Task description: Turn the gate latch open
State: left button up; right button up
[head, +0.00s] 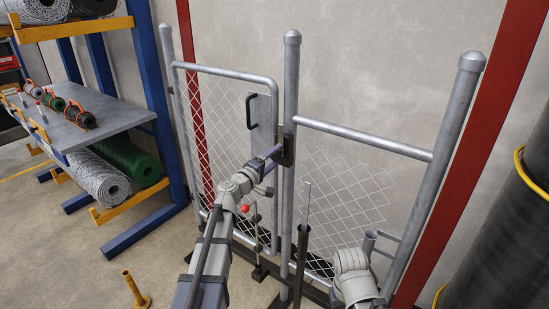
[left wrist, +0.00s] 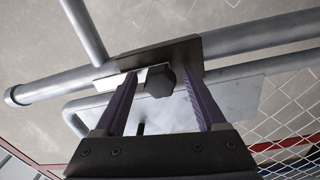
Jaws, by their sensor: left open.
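The gate (head: 222,73) is a grey tubular frame with chain-link mesh, standing in line with its post (head: 290,90). A grey latch plate (head: 263,115) with a black pull handle (head: 249,111) sits on its right edge. In the left wrist view, a dark latch knob (left wrist: 160,82) stands in front of a dark bracket (left wrist: 140,62). My left gripper (head: 276,152) is at the latch beside the post. Its open fingers (left wrist: 160,74) lie on either side of the knob, with visible gaps. My right arm shows at the lower right; its gripper does not show.
A blue rack with a grey shelf (head: 95,125) and wire rolls (head: 125,160) stands at the left. A fixed mesh panel (head: 345,195) and end post (head: 440,150) are at the right. A large black roll (head: 510,225) stands at far right. A brass stand (head: 135,288) is on the floor.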

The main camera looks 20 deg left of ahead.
pick_arm(q)
jog(key=v, duration=0.7)
jog(key=shift+s, duration=0.3)
jog(key=shift+a+f, duration=0.1)
